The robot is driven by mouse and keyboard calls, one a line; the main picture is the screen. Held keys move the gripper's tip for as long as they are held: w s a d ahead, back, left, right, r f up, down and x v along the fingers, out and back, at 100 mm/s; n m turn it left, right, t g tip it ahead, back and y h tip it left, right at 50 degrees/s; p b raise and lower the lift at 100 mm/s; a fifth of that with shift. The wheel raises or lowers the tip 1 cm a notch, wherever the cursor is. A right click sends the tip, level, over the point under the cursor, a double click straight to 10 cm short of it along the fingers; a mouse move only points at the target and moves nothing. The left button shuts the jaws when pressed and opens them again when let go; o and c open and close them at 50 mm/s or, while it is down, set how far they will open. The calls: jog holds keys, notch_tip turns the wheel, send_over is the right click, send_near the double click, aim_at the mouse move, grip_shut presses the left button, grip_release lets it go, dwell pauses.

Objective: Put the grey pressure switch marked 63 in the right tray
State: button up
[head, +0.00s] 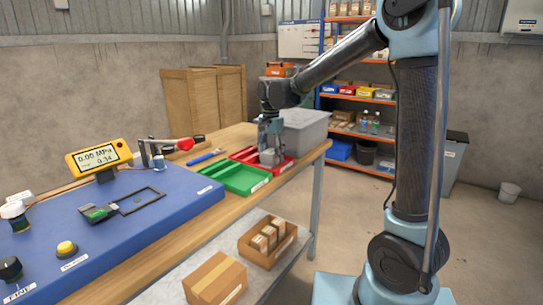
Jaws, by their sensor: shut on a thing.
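My gripper (270,147) points down over the red tray (287,167), which is the tray on the right at the far end of the bench. It is shut on a small grey block, the grey pressure switch (268,158). The switch is at or just inside the red tray; I cannot tell if it touches the tray floor. Its marking is too small to read. The green tray (232,187) lies to the left of the red one and looks empty.
A grey bin (305,130) stands right behind the red tray. A blue board (130,215) with a yellow gauge (99,157), a red-handled clamp (180,144) and knobs covers the near bench. A blue pen-like tool (205,157) lies behind the green tray. Cardboard boxes (216,280) sit on the lower shelf.

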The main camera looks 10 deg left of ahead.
aim_at(271, 152)
jog(key=o, duration=1.4)
jog(key=shift+f, duration=0.1)
jog(key=shift+o, duration=0.2)
notch_tip(271, 152, up, 12)
jog(key=s+d+f+n+t, duration=0.1)
jog(key=s+d+f, duration=0.15)
jog(key=d, duration=0.95)
jog(key=s+d+f+n, duration=0.1)
jog(key=s+d, duration=0.3)
jog(key=d, duration=0.9)
jog(key=s+d+f+n+t, duration=0.1)
jog(key=s+d+f+n, duration=0.1)
jog(key=s+d+f, duration=1.3)
notch_tip(271, 152, down, 2)
jog(key=shift+s+d+f+n, duration=0.1)
jog(key=shift+s+d+n, duration=0.3)
jog(key=shift+s, duration=0.6)
